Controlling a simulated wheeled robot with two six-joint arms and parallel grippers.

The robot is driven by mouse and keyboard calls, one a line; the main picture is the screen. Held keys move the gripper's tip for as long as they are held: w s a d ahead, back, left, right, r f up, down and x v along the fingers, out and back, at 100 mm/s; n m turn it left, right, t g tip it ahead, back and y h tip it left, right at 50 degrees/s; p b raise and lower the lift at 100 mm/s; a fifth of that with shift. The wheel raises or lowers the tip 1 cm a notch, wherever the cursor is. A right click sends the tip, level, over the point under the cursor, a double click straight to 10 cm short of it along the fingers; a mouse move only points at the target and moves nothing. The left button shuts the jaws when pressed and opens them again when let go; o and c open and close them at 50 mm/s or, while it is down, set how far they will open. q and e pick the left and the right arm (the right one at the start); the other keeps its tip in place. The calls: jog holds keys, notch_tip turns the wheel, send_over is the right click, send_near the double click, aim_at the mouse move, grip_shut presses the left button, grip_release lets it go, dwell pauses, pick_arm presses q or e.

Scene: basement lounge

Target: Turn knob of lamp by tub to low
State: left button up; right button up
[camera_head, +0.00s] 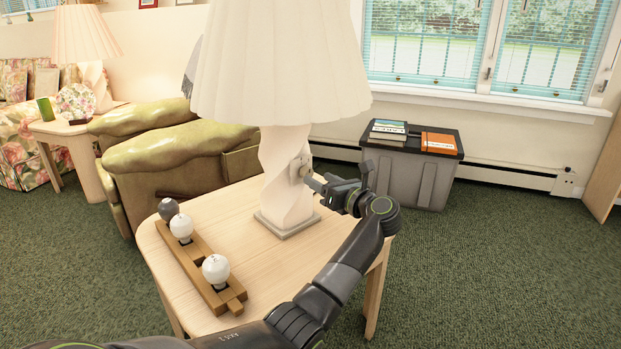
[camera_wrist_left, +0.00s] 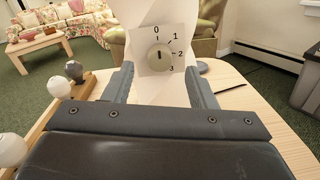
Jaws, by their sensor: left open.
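The lamp (camera_head: 285,180), with a white pleated shade and a twisted white base, stands on a pale wooden table. Its round beige knob (camera_wrist_left: 159,57) sits on a square plate marked 0, 1, 2 and 3 in the left wrist view. The knob's small dark mark looks roughly upright, towards 0. In the head view the knob (camera_head: 298,168) shows from the side on the lamp's right. My left gripper (camera_head: 314,184) is open and faces the knob. In the left wrist view its fingers (camera_wrist_left: 160,85) are apart, left and right of the knob, with nothing held. My right gripper is out of view.
A grey tub (camera_head: 408,180) with a black lid and books stands under the window. A wooden rack (camera_head: 202,264) with several bulb-like balls lies on the table's left. A green armchair (camera_head: 170,165) and another lamp (camera_head: 88,45) stand behind. The table's front is clear.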

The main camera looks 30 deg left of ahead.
aim_at(310, 174)
pick_arm(q)
jog(key=x, duration=0.5)
jog(key=shift+b, duration=0.35)
jog(key=c, duration=1)
